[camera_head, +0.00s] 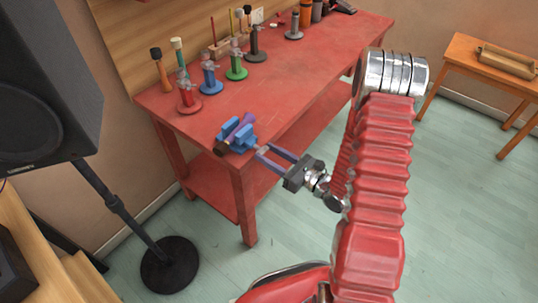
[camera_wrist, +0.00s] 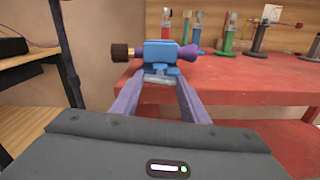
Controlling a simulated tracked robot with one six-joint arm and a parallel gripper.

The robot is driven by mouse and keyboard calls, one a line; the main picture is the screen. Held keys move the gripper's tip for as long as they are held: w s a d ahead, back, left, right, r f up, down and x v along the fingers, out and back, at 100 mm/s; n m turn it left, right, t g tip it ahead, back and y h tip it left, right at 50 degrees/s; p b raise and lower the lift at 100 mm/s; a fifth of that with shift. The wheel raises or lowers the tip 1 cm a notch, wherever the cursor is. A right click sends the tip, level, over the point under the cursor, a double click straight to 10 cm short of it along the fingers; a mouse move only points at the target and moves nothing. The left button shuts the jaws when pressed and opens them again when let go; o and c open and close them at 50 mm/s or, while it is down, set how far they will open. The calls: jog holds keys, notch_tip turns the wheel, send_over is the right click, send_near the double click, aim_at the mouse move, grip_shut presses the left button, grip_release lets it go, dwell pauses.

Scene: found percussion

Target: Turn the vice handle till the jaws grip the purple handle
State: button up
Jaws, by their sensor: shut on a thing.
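The blue vice (camera_head: 238,135) is at the front left corner of the red bench. The purple handle (camera_head: 247,119) lies across the vice between its jaws, with a dark brown head at its near end. In the wrist view the purple end (camera_wrist: 190,52) sticks out right of the vice (camera_wrist: 160,54) and the brown head (camera_wrist: 121,52) left. Any gap between jaws and handle is too small to tell. My gripper (camera_head: 263,152) reaches in from the right, its long fingers shut on the grey vice handle (camera_wrist: 158,79) at the vice's front. The fingertips partly hide it.
The red bench (camera_head: 300,70) carries several coloured stands along its back, including a red one (camera_head: 188,102) behind the vice. A black speaker (camera_head: 45,80) on a stand is at left. A wooden table (camera_head: 465,50) is at right. Floor in front of the bench is clear.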

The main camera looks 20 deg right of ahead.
jog(key=m, duration=1.2)
jog(key=shift+d+f+m, duration=0.1)
jog(key=shift+m, duration=0.2)
dwell(0.4)
jog(key=o, duration=1.1)
jog(key=shift+c, duration=0.2)
jog(key=v, duration=1.3)
jog(key=shift+s+d, duration=0.25)
jog(key=shift+s, duration=0.1)
